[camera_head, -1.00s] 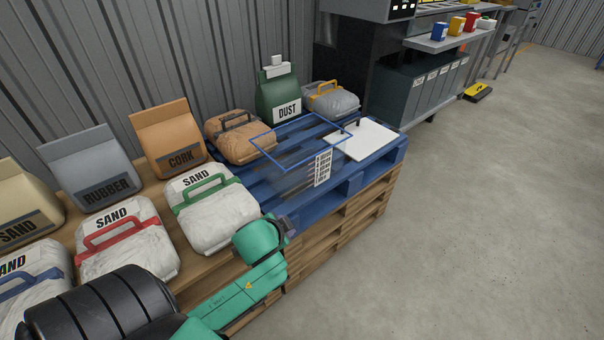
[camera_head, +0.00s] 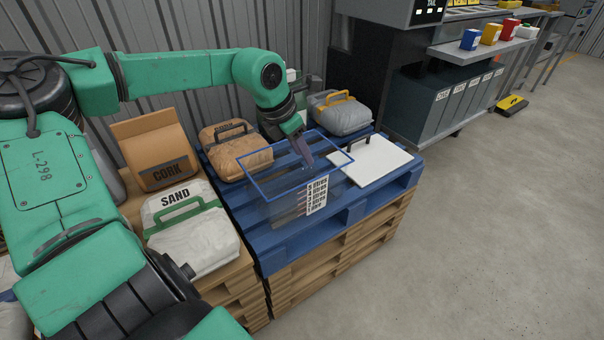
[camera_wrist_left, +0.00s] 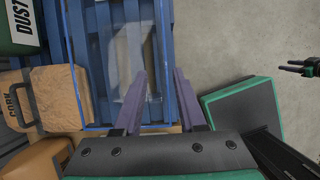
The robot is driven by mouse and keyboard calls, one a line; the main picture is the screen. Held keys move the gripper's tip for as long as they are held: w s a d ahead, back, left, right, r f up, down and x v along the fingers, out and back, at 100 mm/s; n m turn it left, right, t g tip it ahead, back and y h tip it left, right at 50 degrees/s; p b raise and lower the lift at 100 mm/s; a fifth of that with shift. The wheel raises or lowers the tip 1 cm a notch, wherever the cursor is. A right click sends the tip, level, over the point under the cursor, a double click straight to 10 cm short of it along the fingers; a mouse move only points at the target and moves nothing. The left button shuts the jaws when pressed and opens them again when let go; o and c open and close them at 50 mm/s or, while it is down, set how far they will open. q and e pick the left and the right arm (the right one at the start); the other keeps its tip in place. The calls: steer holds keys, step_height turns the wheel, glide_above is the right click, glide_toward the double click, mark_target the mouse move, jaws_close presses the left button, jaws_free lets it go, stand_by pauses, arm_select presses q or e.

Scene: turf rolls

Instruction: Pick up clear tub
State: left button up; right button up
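The clear tub (camera_head: 258,205) stands on the blue pallet in the head view; it is see-through, with a blue rim and a white label listing litres. My left gripper (camera_head: 306,160) points down at the tub's far rim, its purple fingers overlapping the tub in the picture. In the left wrist view the two fingers of the gripper (camera_wrist_left: 158,80) are spread with nothing visibly clamped between them. The tub's blue rim (camera_wrist_left: 74,75) runs along the left there. Whether the fingers touch the tub is unclear. A small dark pronged part, probably my right gripper (camera_wrist_left: 292,68), shows at the right edge.
A white board with a black handle (camera_head: 382,165) lies right of the tub on the blue pallet (camera_head: 262,247). A brown bag (camera_head: 250,160), a grey bag (camera_head: 345,117) and a sand bag (camera_head: 205,245) stand around it.

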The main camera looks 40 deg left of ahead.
arm_select(q)
steer(key=b+x, duration=0.3)
steer(key=x, duration=1.1)
steer(key=shift+s, duration=0.35)
arm_select(e)
step_height(320, 180, up, 8)
steer(key=a, duration=0.1)
steer(key=shift+w+a+y, duration=0.15)
steer(key=shift+w+y, duration=0.15)
steer(key=shift+w, duration=0.1)
arm_select(q)
steer(key=shift+d, duration=0.1)
jaws_close()
